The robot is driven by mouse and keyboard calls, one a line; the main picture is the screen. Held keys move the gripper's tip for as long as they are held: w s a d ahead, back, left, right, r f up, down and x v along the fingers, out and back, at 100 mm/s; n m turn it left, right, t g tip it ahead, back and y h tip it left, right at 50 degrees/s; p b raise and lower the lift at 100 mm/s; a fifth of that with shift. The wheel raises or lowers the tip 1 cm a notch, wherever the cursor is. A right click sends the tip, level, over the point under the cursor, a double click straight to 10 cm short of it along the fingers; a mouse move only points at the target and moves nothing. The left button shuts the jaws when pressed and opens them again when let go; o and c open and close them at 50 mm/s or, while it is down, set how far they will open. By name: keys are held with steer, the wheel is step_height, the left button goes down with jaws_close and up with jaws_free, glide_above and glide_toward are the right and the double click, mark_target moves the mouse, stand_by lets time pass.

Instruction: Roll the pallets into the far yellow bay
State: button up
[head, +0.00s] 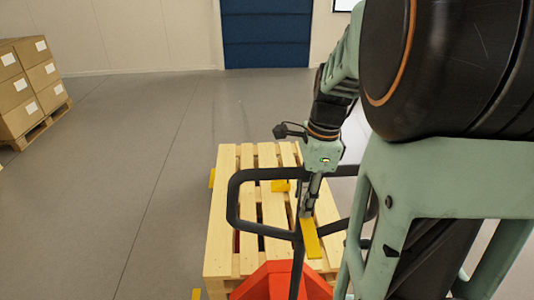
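A light wooden pallet (222,235) lies on the floor ahead, with no load showing on it. A pallet jack with a red body (280,283) stands at its near end. The jack's black loop handle (235,205) rises over the pallet. My gripper (309,208) points down at the handle's middle, where the loop meets the shaft. Its fingertips are small and overlap the dark handle, so I cannot tell whether they grip it. I cannot identify a far yellow bay.
Stacked cardboard boxes (18,90) sit on another pallet (48,122) at the far left. A dark blue door (267,35) stands in the back wall. The grey floor (120,180) is clear left of the pallet and beyond it. My arm hides much of the right side.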

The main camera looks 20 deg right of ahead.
steer(key=shift+f, duration=0.15)
steer(key=shift+c, duration=0.5)
jaws_close()
stand_by(0.5)
steer(key=shift+s, duration=0.1)
